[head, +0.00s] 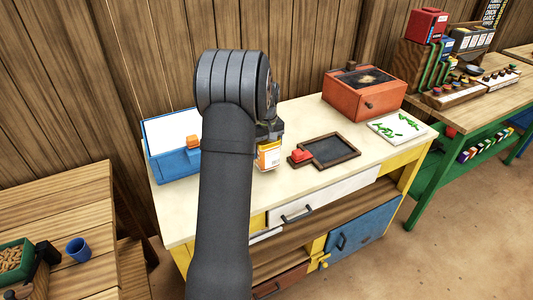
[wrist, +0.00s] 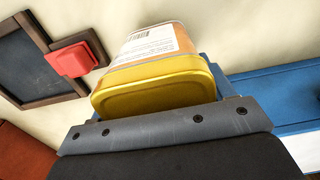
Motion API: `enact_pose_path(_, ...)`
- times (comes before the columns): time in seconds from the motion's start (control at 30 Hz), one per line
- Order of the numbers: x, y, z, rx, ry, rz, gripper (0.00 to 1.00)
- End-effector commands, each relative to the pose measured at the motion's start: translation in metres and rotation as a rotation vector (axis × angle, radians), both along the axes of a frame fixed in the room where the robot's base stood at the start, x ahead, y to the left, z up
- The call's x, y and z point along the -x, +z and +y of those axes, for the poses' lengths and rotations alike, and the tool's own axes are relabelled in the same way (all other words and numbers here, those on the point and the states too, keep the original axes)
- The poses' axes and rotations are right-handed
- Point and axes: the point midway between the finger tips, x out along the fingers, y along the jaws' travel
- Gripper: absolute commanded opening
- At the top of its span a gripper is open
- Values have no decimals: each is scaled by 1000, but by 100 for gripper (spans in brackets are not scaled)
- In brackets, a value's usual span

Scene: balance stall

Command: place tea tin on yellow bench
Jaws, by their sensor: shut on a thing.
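The tea tin (head: 269,156) has a white and orange label and shows below my gripper (head: 269,132) in the head view. In the wrist view the tin (wrist: 155,75) shows its yellow end, a barcode and printed text. My gripper (wrist: 160,125) is shut on the tin. The yellow bench (head: 240,208) has a cream top and yellow frame, and the tin is over the middle of that top. I cannot tell whether the tin's base touches the top. My arm hides part of the bench.
A blue tray (head: 176,166) with an orange block stands left of the tin. A dark framed slate (head: 331,150) with a red block (head: 301,156) lies to the right. A red-orange box (head: 364,92) and a white board with green leaves (head: 397,127) are farther right. Bare top shows around the tin.

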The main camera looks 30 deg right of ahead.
Motion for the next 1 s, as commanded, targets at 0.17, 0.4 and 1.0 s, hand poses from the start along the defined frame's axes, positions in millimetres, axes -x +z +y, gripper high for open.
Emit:
enact_pose_path(0.17, 0, -22, 0, 0, 0, 1, 45)
enact_pose_path(0.4, 0, -22, 0, 0, 0, 0, 45)
enact_pose_path(1.0, 0, -19, 0, 0, 0, -1, 96)
